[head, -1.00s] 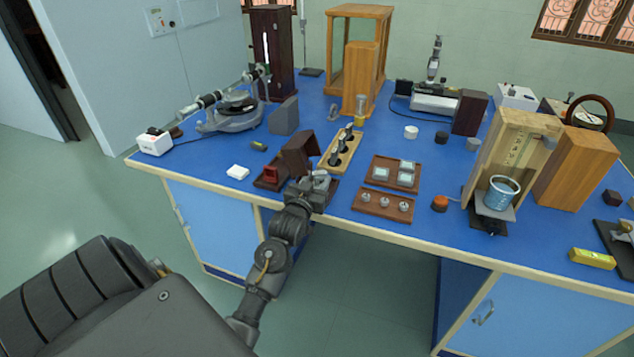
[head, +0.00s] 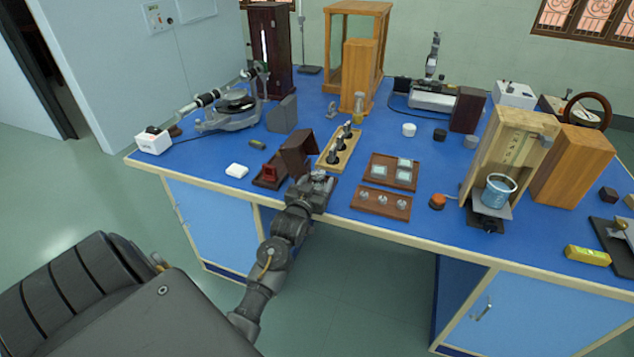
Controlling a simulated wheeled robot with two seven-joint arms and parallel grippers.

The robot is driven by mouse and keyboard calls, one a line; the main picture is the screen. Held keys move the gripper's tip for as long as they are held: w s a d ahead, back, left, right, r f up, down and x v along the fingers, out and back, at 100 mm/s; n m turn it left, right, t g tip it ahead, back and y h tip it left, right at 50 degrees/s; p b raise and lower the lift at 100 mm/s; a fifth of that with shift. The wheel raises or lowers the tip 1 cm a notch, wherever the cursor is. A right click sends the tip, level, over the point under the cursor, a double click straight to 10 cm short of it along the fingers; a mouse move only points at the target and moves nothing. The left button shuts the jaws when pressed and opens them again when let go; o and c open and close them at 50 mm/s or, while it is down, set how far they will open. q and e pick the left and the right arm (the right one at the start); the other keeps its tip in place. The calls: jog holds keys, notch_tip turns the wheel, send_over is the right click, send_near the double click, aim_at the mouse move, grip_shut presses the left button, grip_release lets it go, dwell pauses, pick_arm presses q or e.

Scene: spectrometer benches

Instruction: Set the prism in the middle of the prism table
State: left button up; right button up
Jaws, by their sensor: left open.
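The spectrometer (head: 228,118) stands at the back left of the bench, its dark round prism table (head: 238,101) in the middle. My left gripper (head: 320,177) is open over the bench's front edge, just right of an open dark wooden case (head: 298,150) with a red lining (head: 270,173). A low dark tray-like part (head: 329,194) lies partly under the gripper. I cannot make out the prism; the gripper and the case's raised part hide some of this area. My right gripper is not in view.
Trays with glass blocks (head: 391,183) and small clear pieces (head: 381,211) lie to the right.

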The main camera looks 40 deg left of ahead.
pick_arm(q)
jog(key=shift+a, duration=0.25)
